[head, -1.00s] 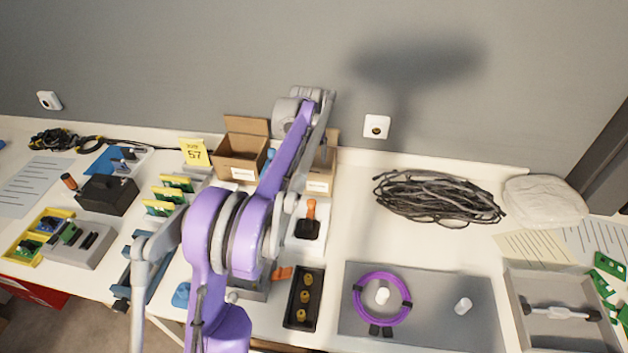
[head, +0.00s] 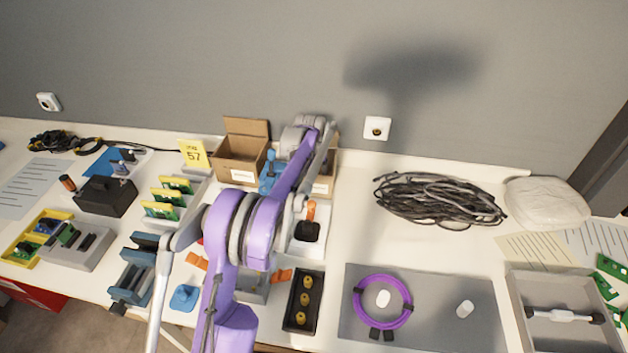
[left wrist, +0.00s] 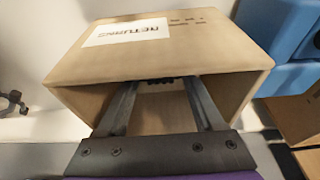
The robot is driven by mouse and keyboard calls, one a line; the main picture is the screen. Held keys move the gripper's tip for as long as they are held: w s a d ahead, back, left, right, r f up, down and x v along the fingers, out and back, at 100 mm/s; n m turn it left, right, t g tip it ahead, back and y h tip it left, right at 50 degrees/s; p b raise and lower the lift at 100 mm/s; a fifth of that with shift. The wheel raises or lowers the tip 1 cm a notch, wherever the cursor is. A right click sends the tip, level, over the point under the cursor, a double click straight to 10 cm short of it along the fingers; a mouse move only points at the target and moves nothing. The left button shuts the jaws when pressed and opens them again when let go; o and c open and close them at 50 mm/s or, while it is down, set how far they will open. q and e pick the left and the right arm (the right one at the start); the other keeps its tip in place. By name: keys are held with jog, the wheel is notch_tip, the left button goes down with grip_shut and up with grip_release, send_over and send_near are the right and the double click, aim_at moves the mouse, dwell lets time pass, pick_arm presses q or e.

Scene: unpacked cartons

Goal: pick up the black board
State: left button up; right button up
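No black board shows clearly in the head view. In the left wrist view a small dark, jagged-edged piece (left wrist: 160,80) shows at the box opening between my fingertips; it may be the board's edge, but too little shows to tell. My left gripper (left wrist: 161,90) is open, its two fingers apart and reaching into the mouth of a cardboard box (left wrist: 225,55) labelled RETURNS. I cannot tell whether the fingers touch the dark piece. In the head view my purple arm covers much of this box (head: 321,187), and the left fingers are hidden. My right gripper is not in view.
Another open carton (head: 238,170) stands left of it, with a blue object (head: 269,177) between them. A black tray with yellow pieces (head: 290,318), a grey mat (head: 440,290) with a purple cable coil (head: 358,303), and a black cable heap (head: 435,198) lie to the right.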

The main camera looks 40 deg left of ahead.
pick_arm(q)
grip_shut()
notch_tip(320, 180, up, 10)
jog(key=p, duration=0.1)
dwell(0.6)
